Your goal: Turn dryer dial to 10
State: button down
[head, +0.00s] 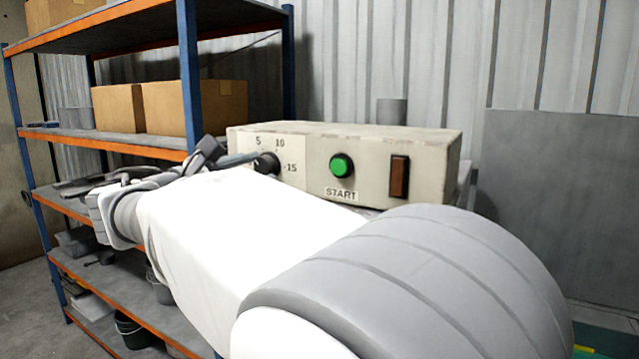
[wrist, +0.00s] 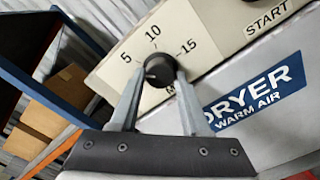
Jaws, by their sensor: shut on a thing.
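The dryer dial (wrist: 157,70) is a round black knob on the cream control box, with 5, 10 and 15 printed around it. It also shows in the head view (head: 268,163), partly hidden by my fingers. My gripper (wrist: 160,78) is shut on the dial, with one finger on each side of it. In the head view my gripper (head: 254,159) reaches the dial from the left. A small light mark shows on the knob's lower left in the wrist view, but I cannot tell clearly which number the dial points to.
The control box (head: 380,150) also carries a green START button (head: 341,165) and a reddish-brown switch (head: 399,177) to the right. A blue and orange shelf (head: 190,75) with cardboard boxes (head: 185,107) stands behind on the left. My arm covers much of the foreground.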

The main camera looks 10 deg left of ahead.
jog(key=m+b, duration=0.2)
jog(key=m, duration=0.1)
jog(key=m+b, duration=0.1)
jog(key=shift+f+m+b, duration=0.25)
jog(key=shift+m+b, duration=0.15)
jog(key=m+b, duration=0.3)
jog(key=shift+m, duration=0.3)
jog(key=m+b, duration=0.2)
jog(key=m, duration=0.1)
jog(key=shift+r+b, duration=0.1)
jog(key=shift+b, duration=0.2)
jog(key=shift+r+m+b, duration=0.2)
jog(key=shift+m+b, duration=0.7)
jog(key=shift+m, duration=0.7)
jog(key=shift+c, duration=1.9)
grip_release()
